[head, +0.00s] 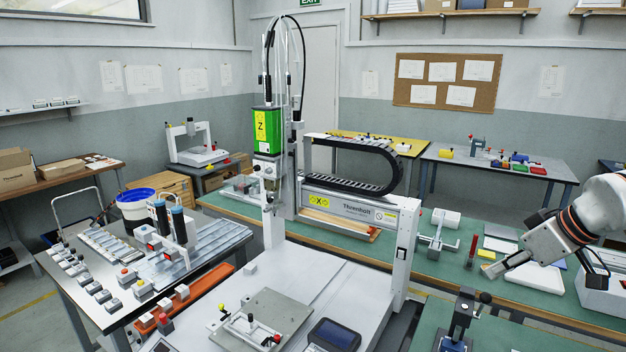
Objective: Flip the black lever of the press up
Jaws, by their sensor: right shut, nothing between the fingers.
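The press (460,322) is a small dark blue and grey device at the bottom of the head view, right of centre, on a green work mat. Its lower part is cut off by the frame edge. A short black lever (484,299) with a rounded knob sticks out at its upper right. My right gripper (489,271) comes in from the right, above and slightly right of the lever in the picture. It is shut and empty, and appears apart from the lever. My left gripper is out of view.
A gantry with a green Z unit (267,131) stands on a white machine bed (310,275) to the left. Behind my right gripper, a green bench holds a red-handled tool (472,250), a small fixture (438,232) and a white bin (603,296).

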